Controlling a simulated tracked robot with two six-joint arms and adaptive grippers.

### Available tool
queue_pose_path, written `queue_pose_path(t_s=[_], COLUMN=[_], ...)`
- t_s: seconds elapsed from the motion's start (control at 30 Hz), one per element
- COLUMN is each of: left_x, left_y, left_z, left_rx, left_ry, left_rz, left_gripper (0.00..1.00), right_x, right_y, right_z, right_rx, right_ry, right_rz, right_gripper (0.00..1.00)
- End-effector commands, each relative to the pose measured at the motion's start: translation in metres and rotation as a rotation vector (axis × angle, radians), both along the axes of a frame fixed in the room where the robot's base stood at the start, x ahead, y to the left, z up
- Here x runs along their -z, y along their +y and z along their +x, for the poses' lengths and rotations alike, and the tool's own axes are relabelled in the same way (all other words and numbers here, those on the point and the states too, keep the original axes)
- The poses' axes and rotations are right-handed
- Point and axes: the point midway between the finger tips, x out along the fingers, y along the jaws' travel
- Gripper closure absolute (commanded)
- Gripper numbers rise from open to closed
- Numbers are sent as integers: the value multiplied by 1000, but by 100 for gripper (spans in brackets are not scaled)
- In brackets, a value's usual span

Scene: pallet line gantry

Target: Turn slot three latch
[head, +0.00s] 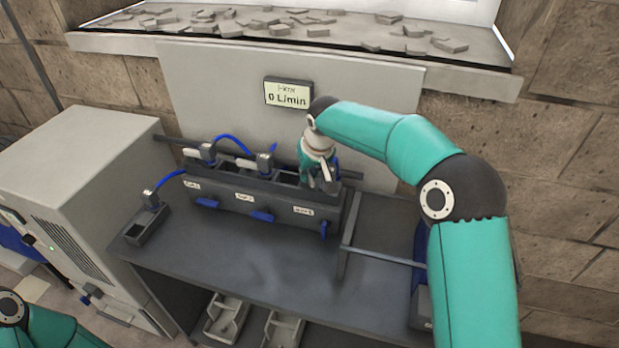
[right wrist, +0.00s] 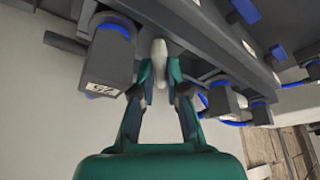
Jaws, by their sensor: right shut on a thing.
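The dark slot rack (head: 265,194) stands on the bench, with a row of slots labelled along its front. The third slot, at the right end, is partly hidden by my right gripper (head: 322,184). In the right wrist view, my right gripper (right wrist: 160,72) is shut on the pale handle of the slot three latch (right wrist: 159,50). The fingers lie on both sides of the handle. Similar pale handles show at slot one (head: 191,152) and slot two (head: 246,163). My left gripper is not in view; only part of the left arm shows at lower left.
A display (head: 288,94) on the back panel reads 0 L/min. Blue hoses (head: 232,142) run to connectors on the rack. A small dark holder (head: 147,225) with a connector stands left of it. A grey cabinet (head: 85,180) is at left. The bench front (head: 250,268) is clear.

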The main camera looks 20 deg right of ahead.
Motion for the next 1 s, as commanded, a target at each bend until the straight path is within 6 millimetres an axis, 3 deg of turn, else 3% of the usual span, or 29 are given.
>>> queue_pose_path(t_s=[0.2,0.6,1.0], left_x=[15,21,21], left_y=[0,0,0], left_z=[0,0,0], left_rx=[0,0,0], left_ry=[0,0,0], left_rz=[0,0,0], left_gripper=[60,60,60], right_x=[2,-1,-1], right_y=[1,2,3], right_z=[1,1,2], right_rx=[204,536,678], right_ry=[-4,-3,-3], right_rz=[-2,1,2], right_gripper=[100,100,100])
